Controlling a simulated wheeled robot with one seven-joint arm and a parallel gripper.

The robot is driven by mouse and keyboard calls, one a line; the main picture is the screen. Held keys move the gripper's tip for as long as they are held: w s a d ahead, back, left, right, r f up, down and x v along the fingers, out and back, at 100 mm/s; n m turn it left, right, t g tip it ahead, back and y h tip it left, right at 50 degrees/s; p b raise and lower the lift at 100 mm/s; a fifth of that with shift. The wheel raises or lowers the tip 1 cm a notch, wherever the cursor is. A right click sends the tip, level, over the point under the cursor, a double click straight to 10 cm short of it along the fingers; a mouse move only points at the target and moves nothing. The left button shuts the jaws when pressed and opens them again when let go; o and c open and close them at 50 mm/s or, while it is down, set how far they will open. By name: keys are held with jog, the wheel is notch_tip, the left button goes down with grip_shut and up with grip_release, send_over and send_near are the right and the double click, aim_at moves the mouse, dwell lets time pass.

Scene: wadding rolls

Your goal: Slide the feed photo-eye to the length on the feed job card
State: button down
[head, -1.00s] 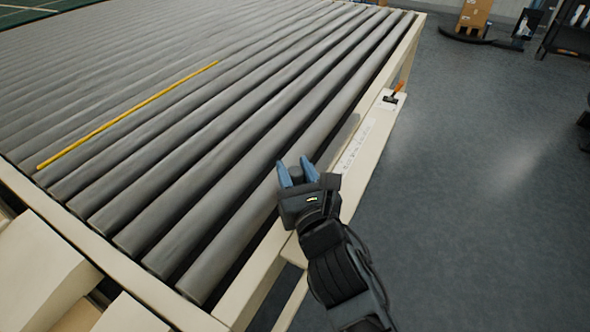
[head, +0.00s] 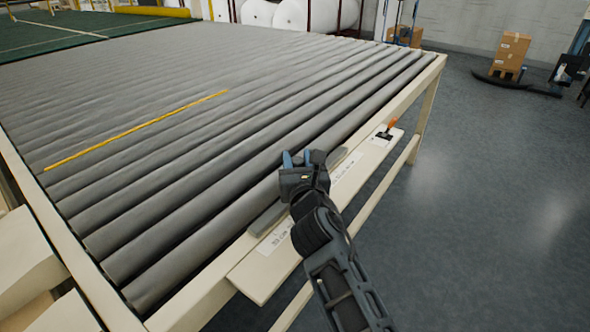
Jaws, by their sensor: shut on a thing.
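My gripper (head: 299,158) is at the near right edge of the roller table, above the side ledge. Its blue fingers are shut on a small dark part, apparently the feed photo-eye, mostly hidden by the fingers and wrist. A grey rail (head: 267,218) runs along the table's side and shows on both sides of my gripper. White scale strips with small printed marks (head: 277,238) lie on the ledge beside the rail; the marks are too small to read. I cannot make out a feed job card.
A black clamp or lever with an orange handle (head: 388,128) sits at the ledge's far end. The roller table (head: 190,120) fills the left, with a yellow strip (head: 135,130) across it. Cardboard boxes (head: 510,53) stand at the back right. The floor on the right is clear.

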aim_at(302, 164)
jog(key=shift+w+d, duration=0.25)
jog(key=shift+w, duration=0.15)
jog(key=c, duration=0.8)
grip_release()
jog(key=shift+s+d+p, duration=0.2)
jog(key=shift+s+d, duration=0.05)
jog(key=shift+s, duration=1.05)
jog(key=shift+s+d+p, duration=0.2)
jog(key=shift+s+d, duration=0.1)
jog(key=shift+s, duration=0.95)
jog(key=shift+s+d+p, duration=0.2)
jog(key=shift+s+d, duration=0.05)
jog(key=shift+s, duration=1.05)
jog(key=shift+s, duration=0.1)
